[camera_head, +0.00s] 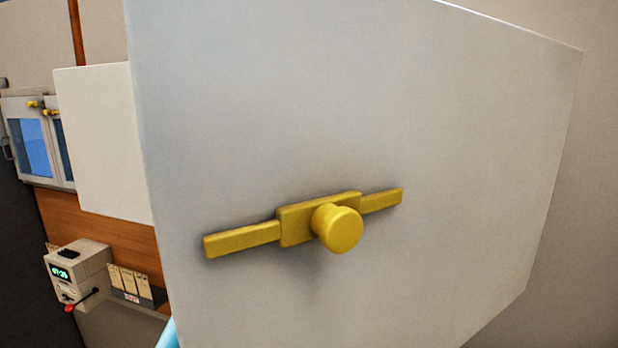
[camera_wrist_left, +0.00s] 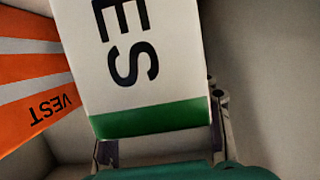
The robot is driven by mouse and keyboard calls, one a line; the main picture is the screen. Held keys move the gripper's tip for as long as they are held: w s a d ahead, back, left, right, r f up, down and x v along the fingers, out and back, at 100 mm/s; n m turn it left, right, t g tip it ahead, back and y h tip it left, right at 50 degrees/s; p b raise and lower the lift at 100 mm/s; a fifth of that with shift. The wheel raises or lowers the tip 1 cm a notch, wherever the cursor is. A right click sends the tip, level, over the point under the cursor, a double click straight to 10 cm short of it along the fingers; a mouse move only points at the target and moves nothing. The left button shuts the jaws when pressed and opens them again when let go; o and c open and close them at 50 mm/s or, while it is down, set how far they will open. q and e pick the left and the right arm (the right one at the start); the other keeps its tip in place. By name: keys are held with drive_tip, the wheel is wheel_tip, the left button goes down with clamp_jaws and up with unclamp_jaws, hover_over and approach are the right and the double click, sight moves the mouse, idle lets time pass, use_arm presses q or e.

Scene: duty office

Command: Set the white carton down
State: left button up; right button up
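The white carton (camera_wrist_left: 140,75) fills the top middle of the left wrist view, with large dark letters "ES" and a green band at its near end. My left gripper (camera_wrist_left: 163,130) has one finger at each side of the carton and appears shut on it. The carton's far end is out of frame, and whether it touches a surface cannot be told. In the head view a large grey-white door panel fills the middle, and neither gripper nor the carton shows there.
The door panel (camera_head: 430,110) carries a yellow latch with a round knob (camera_head: 338,228). An orange and white striped pack (camera_wrist_left: 30,85) marked "VEST" lies left of the carton, close to it. A beige device with a green display (camera_head: 75,275) stands at the lower left. Wall cabinets (camera_head: 35,145) hang behind.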

use_arm(q)
drive_tip(key=o, duration=0.4)
drive_tip(key=shift+w+f, duration=0.1)
drive_tip(key=shift+w, duration=0.15)
drive_tip(key=shift+c, duration=0.2)
drive_tip(key=shift+s+r, duration=0.25)
drive_tip(key=shift+s, duration=0.25)
drive_tip(key=shift+r, duration=0.15)
drive_tip(key=shift+s+a, duration=0.15)
drive_tip(key=shift+s, duration=0.15)
drive_tip(key=b+v, duration=0.2)
drive_tip(key=v, duration=0.8)
drive_tip(key=shift+s, duration=0.35)
drive_tip(key=shift+s+a+r, duration=0.1)
drive_tip(key=shift+a+r, duration=0.05)
drive_tip(key=s+a+f+n+g+y, duration=0.1)
drive_tip(key=s+a+f, duration=0.3)
drive_tip(key=s+f, duration=0.5)
drive_tip(key=s+a+f+n+g+y, duration=0.1)
drive_tip(key=s+a+f, duration=0.4)
drive_tip(key=f, duration=1.8)
drive_tip(key=s+a+f+n+g+y, duration=0.1)
drive_tip(key=s+a+f+g, duration=0.3)
drive_tip(key=s+f, duration=1)
wheel_tip(320, 180, down, 2)
drive_tip(key=shift+s+a+f+n+g+y, duration=0.2)
drive_tip(key=shift+a+n+g+y, duration=0.15)
drive_tip(key=shift+a+y, duration=0.35)
